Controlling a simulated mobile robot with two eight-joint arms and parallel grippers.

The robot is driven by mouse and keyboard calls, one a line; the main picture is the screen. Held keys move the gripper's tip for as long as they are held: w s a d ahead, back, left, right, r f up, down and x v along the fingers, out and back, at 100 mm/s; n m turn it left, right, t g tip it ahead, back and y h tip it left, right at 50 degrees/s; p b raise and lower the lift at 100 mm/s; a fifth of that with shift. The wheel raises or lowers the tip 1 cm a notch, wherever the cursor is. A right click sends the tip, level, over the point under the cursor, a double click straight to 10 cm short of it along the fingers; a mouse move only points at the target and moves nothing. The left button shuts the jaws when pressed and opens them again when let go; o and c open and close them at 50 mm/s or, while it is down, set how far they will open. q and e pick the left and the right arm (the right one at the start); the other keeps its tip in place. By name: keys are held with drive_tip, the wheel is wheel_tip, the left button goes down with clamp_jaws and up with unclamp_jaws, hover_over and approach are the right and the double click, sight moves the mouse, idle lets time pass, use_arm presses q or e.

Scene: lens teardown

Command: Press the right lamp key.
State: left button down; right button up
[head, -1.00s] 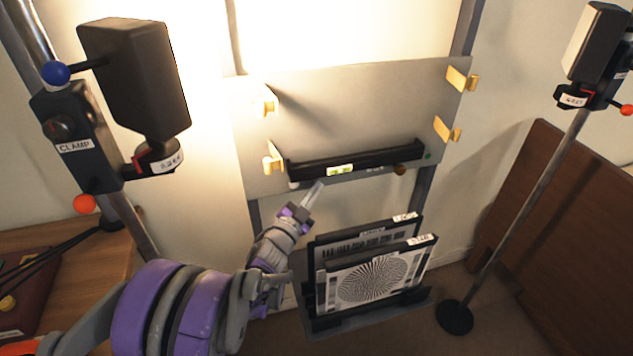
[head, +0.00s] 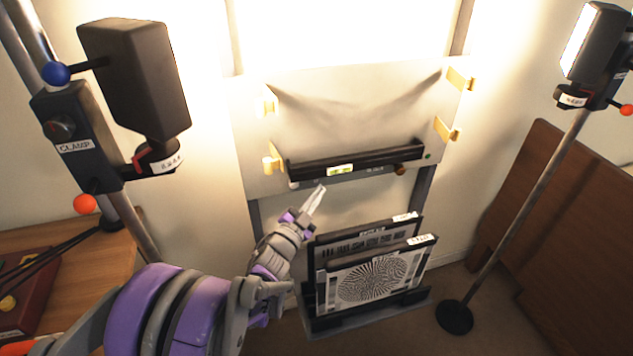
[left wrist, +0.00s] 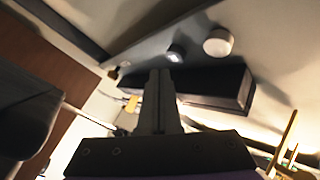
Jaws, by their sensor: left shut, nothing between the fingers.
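The grey panel (head: 350,105) carries a black ledge (head: 365,158) along its lower edge. I cannot read which key is the right lamp's. My left gripper (head: 318,190) is shut and empty, just below the ledge's left part, its tips apart from the bright key in the left wrist view (left wrist: 160,80). The right lamp (head: 595,42) is lit. My right gripper is not in view.
The left lamp (head: 135,78) stands on a clamp pole at the left. Test charts (head: 372,278) stand in a rack below the panel. Yellow clips (head: 447,130) project from the panel's sides. A brown board (head: 550,220) leans at the right.

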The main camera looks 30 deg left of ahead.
use_arm(q)
drive_tip(key=s+d, duration=0.3)
drive_tip(key=d, duration=0.1)
drive_tip(key=shift+s+d, duration=0.25)
drive_tip(key=shift+s, duration=0.15)
idle(0.4)
